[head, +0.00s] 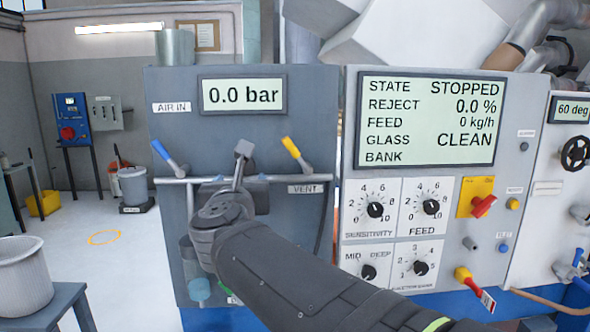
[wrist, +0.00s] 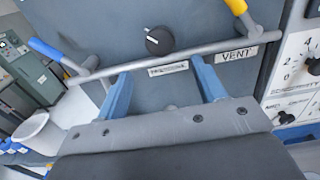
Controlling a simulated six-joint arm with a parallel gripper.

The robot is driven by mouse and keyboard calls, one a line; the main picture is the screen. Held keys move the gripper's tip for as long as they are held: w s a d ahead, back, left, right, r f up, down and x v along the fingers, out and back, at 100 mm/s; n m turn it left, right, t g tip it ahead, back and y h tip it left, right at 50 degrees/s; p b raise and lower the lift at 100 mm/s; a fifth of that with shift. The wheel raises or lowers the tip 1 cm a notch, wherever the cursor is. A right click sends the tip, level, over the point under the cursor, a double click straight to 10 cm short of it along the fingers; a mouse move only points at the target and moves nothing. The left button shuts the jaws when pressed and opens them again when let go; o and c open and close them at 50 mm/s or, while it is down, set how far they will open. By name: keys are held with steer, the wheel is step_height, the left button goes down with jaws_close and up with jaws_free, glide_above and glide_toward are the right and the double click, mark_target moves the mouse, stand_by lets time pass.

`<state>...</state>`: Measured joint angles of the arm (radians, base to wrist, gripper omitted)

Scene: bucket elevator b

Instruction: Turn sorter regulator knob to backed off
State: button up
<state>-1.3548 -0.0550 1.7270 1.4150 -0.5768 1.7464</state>
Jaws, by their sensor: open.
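The regulator knob (wrist: 159,41) is a round black knob with a pale pointer mark on the grey air panel, above the horizontal pipe in the wrist view. A small label, too blurred to read surely, sits below it. My gripper (wrist: 161,69) is open, its two blue fingers apart and nothing between them. In the wrist view the fingertips lie below the knob, near the pipe, and do not touch the knob. In the head view my gripper (head: 240,178) is in front of the panel and hides the knob. The pressure display (head: 242,95) reads 0.0 bar.
A blue-handled valve lever (head: 165,155) stands left and a yellow-handled one (head: 294,152) right, above the VENT label (head: 305,189). The horizontal pipe (wrist: 175,56) crosses in front of the panel. The control panel with the state screen (head: 429,121) is at the right.

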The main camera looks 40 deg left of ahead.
mark_target(245, 168)
steer(key=x, duration=0.8)
steer(key=c, duration=0.9)
steer(key=shift+c, duration=0.2)
